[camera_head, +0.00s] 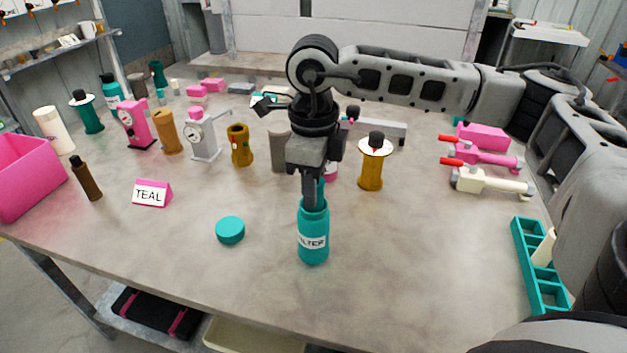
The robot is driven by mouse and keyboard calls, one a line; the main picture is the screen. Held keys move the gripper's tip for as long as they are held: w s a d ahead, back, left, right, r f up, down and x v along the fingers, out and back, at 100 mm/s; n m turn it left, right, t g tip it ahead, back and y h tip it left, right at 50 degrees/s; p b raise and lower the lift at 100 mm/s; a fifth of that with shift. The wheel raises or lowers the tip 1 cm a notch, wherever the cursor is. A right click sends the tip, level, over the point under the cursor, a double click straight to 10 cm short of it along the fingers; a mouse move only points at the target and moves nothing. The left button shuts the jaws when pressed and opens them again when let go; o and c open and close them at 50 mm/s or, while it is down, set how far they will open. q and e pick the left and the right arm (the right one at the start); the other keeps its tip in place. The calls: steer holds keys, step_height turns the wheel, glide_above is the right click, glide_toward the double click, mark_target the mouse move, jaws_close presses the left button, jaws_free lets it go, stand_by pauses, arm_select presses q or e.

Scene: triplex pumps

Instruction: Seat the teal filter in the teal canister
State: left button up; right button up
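A teal canister (313,245) with a white label reading FILTER stands upright and open near the front middle of the table. My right gripper (311,203) points straight down at its mouth, with the fingertips at or just inside the rim. A teal sliver (321,188) shows beside the fingers; I cannot tell whether it is the teal filter or another part. The fingers look close together, but whether they hold anything is hidden. A round teal lid (230,230) lies on the table left of the canister. My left gripper is not in view.
A pink TEAL sign (152,193) and a brown bottle (86,178) stand at left, near a pink bin (27,175). An amber part with a white disc (371,165) stands behind right. A teal compartment tray (528,262) lies at the right edge. The table's front middle is otherwise clear.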

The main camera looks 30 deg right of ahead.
steer(key=o, duration=0.4)
steer(key=shift+c, duration=0.2)
steer(key=shift+f, duration=0.1)
stand_by(0.5)
